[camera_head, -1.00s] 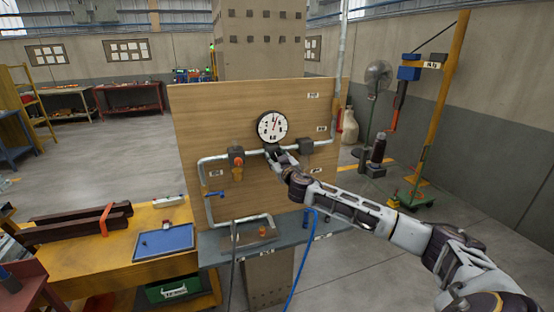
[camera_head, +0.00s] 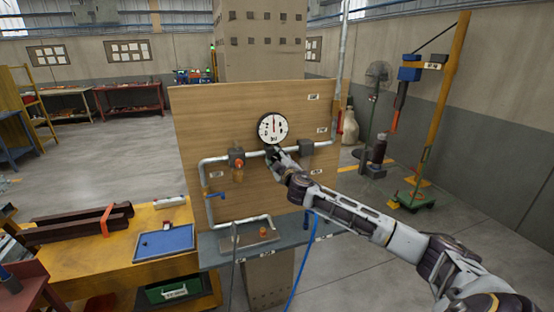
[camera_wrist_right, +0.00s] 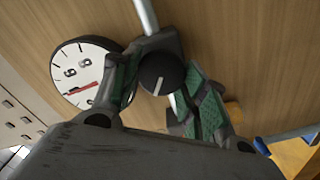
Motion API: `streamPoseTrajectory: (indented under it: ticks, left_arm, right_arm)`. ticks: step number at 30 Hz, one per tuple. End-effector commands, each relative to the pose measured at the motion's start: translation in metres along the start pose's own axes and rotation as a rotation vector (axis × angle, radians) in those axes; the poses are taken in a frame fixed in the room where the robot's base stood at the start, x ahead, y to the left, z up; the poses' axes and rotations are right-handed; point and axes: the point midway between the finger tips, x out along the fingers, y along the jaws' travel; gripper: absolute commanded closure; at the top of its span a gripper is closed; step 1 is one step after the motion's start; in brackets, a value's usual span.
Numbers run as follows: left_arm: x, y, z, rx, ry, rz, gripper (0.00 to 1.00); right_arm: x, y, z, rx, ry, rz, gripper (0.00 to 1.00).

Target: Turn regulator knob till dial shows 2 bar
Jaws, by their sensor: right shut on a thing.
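The white round dial (camera_head: 272,128) is on the wooden board, above the pipe. Its red needle points about straight up in the head view; the numbers are too small to read there. In the right wrist view the dial (camera_wrist_right: 86,72) shows partly, with a red needle and some blurred figures. The black regulator knob (camera_wrist_right: 161,73) has a white mark line and sits just below the dial. My right gripper (camera_wrist_right: 168,85) is shut on the knob, one finger on each side; in the head view the gripper (camera_head: 274,153) hides the knob. My left gripper is not in view.
The wooden board (camera_head: 200,120) carries a grey pipe (camera_head: 325,145), an orange-capped valve (camera_head: 238,168) and a blue-handled valve (camera_head: 214,195). A grey shelf (camera_head: 215,245) runs below. A yellow bench with a blue tray (camera_head: 164,243) stands at left.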

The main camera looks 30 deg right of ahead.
Motion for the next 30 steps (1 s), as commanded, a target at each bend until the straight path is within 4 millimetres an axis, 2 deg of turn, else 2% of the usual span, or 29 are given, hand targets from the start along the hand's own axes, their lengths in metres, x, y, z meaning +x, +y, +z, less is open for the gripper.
streamPoseTrajectory:
  ticks: [30]
  left_arm:
    - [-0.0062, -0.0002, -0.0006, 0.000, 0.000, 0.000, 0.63]
  right_arm:
    - [-0.0001, -0.0046, 0.0015, -0.789, 0.000, -0.002, 0.80]
